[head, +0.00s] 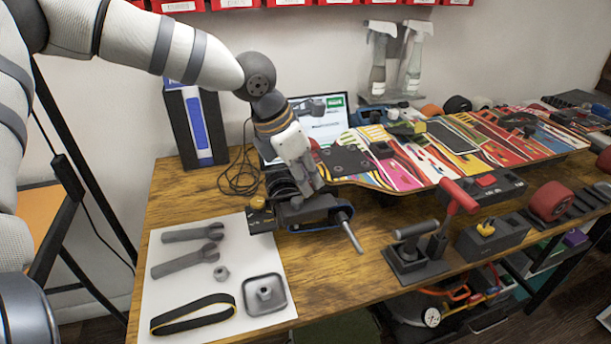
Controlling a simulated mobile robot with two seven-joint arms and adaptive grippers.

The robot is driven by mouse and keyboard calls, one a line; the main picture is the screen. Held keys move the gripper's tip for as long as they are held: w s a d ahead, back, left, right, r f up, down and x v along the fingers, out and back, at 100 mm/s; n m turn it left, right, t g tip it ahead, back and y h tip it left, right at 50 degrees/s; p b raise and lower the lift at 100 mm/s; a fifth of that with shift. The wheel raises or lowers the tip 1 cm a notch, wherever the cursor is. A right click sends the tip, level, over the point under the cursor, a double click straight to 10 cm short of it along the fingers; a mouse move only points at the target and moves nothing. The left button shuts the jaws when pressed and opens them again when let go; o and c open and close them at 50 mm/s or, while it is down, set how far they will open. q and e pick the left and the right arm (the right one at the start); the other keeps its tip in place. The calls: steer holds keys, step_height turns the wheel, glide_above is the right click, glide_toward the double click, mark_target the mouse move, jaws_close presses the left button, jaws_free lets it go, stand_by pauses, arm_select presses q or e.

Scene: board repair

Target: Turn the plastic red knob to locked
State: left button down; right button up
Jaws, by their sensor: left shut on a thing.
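My left gripper (309,192) points down over a grey vise-like device (300,213) with a blue band and a metal rod, near the table's front left. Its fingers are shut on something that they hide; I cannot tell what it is. A red knob (486,181) shows on top of a dark box (497,191) at the skateboard's front edge, well right of my left gripper and apart from it. I cannot read any locked mark on it. My right gripper is not in view.
A red-handled lever (459,195) stands at the front. Dark blocks with yellow knobs (258,202) (486,229) flank the middle. The patterned skateboard (410,168) lies behind. A white sheet (216,246) holds wrenches and a belt. Bare wood (335,290) shows at the front.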

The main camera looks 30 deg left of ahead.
arm_select(q)
steer(key=m, duration=0.3)
steer(key=m+g+h+b, duration=0.1)
steer(key=shift+w+a+f, duration=0.15)
steer(key=shift+f, duration=0.1)
steer(key=m+g+b, duration=0.1)
steer(key=m, duration=0.1)
steer(key=m+h, duration=0.1)
steer(key=m, duration=0.2)
steer(key=shift+w+a+g+b, duration=0.1)
steer(key=shift+w+g+b, duration=0.05)
steer(key=shift+g+b, duration=0.25)
steer(key=m, duration=0.2)
steer(key=m+g+b, duration=0.1)
steer(key=m, duration=0.1)
steer(key=shift+w+r+g, duration=0.1)
steer(key=shift+w+g, duration=0.05)
steer(key=shift+g, duration=0.15)
steer(key=shift+w+r+m+g+b, duration=0.15)
steer(key=shift+m+g+b, duration=0.45)
steer(key=shift+m, duration=1.5)
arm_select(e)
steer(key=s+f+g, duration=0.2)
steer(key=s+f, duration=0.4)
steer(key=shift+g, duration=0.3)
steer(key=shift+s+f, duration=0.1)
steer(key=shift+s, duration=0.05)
arm_select(q)
steer(key=c, duration=1.5)
jaws_free()
